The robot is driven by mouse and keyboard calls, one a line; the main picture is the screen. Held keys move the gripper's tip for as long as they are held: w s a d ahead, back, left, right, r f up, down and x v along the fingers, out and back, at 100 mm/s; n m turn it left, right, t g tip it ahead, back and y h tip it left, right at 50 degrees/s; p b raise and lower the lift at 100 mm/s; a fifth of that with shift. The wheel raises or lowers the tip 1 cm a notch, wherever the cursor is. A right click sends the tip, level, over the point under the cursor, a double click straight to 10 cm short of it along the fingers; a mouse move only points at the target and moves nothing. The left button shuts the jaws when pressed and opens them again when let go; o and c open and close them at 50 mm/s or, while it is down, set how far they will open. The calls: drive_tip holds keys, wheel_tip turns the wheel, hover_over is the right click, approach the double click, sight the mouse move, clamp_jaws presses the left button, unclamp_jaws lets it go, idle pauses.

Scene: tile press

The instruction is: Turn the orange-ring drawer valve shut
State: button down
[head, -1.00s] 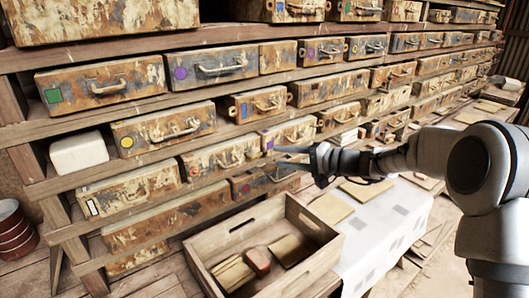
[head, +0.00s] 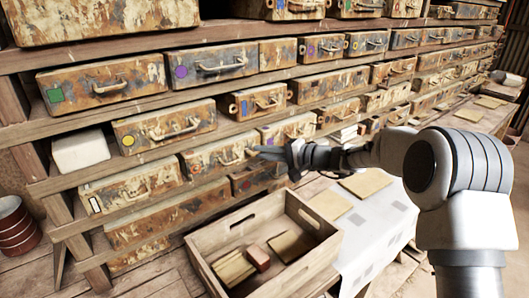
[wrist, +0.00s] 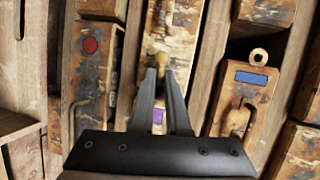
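My gripper (head: 252,151) is in front of the drawer rows, near the purple-marked drawer (head: 272,130). In the wrist view my gripper (wrist: 160,72) has its two fingers a little apart, with a purple mark (wrist: 158,115) showing between them. A brass-coloured handle (wrist: 162,60) of that drawer is at or just beyond the fingertips; I cannot tell whether they touch it. A red-dot drawer (wrist: 92,75) is on the left and a blue-marked drawer (wrist: 245,95) on the right, with a brass loop (wrist: 259,56) at its end.
Rusty drawers with coloured marks fill wooden shelves. A wooden crate (head: 215,268) holding a few blocks stands below my gripper. A bench with a white cloth (head: 372,235) and flat boards (head: 366,183) is under my arm. A red drum (head: 15,228) stands at far left.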

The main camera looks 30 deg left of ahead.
drive_tip(key=shift+d+f, duration=0.1)
drive_tip(key=shift+w+f+m+b, duration=0.15)
drive_tip(key=shift+m+b, duration=0.25)
drive_tip(key=shift+b, duration=0.7)
drive_tip(key=c, duration=0.9)
unclamp_jaws()
drive_tip(key=b+v, duration=0.2)
drive_tip(key=v, duration=1.5)
drive_tip(key=shift+d+f, duration=0.1)
drive_tip(key=shift+d, duration=0.15)
